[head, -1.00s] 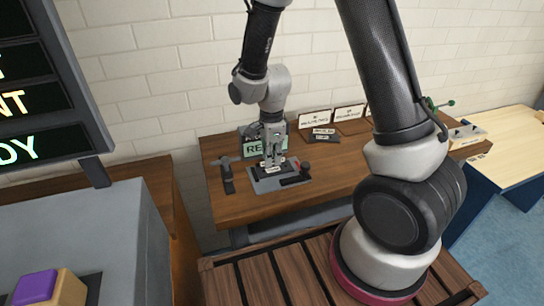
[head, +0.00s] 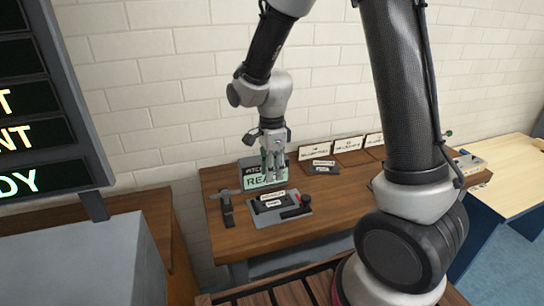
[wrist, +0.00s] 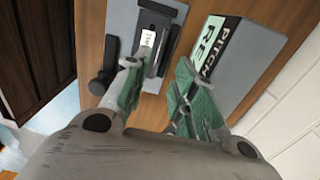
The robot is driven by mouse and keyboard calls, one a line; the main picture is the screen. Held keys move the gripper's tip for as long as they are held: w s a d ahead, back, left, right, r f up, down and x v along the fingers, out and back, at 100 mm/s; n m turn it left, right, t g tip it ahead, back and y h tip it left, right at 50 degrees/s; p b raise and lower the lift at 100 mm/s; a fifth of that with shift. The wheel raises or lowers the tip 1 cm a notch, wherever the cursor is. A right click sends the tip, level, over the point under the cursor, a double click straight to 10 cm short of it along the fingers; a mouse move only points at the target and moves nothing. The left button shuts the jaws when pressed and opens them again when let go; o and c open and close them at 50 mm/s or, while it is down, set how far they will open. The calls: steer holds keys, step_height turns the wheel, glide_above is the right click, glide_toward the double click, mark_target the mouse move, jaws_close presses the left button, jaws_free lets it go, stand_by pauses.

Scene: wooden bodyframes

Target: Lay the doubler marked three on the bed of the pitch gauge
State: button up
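The pitch gauge is a grey plate (head: 259,219) on the wooden bench, with a dark bed and a black knob at its right. It also shows in the wrist view (wrist: 119,25). A dark piece with a white label (head: 273,203) lies on the bed; it seems to be the doubler, but its mark is too small to read. Its label also shows in the wrist view (wrist: 149,38). My gripper (head: 272,179) is above the gauge, apart from the piece. In the wrist view my gripper (wrist: 158,75) has its green-padded fingers apart with nothing held between them.
A dark tool (head: 227,210) lies left of the gauge. Labelled cards (head: 315,156) and a dark labelled block (head: 322,167) are at the back right. The bench front right is clear.

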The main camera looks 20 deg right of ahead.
steer(key=s+d+r+n+t, duration=0.1)
steer(key=s+d+r+n, duration=0.25)
steer(key=r, duration=0.45)
steer(key=s+d+r+n+t, duration=0.1)
steer(key=s+d+r+n, duration=0.3)
steer(key=r, duration=0.3)
steer(key=s+d+r+n+t, duration=0.1)
steer(key=s+d+r+n, duration=0.1)
steer(key=s+n, duration=0.3)
steer(key=s+d+r+n+t, duration=0.1)
steer(key=s+d+r+n, duration=0.2)
steer(key=s+d+n, duration=0.2)
steer(key=shift+s+d, duration=0.2)
steer(key=shift+s, duration=0.65)
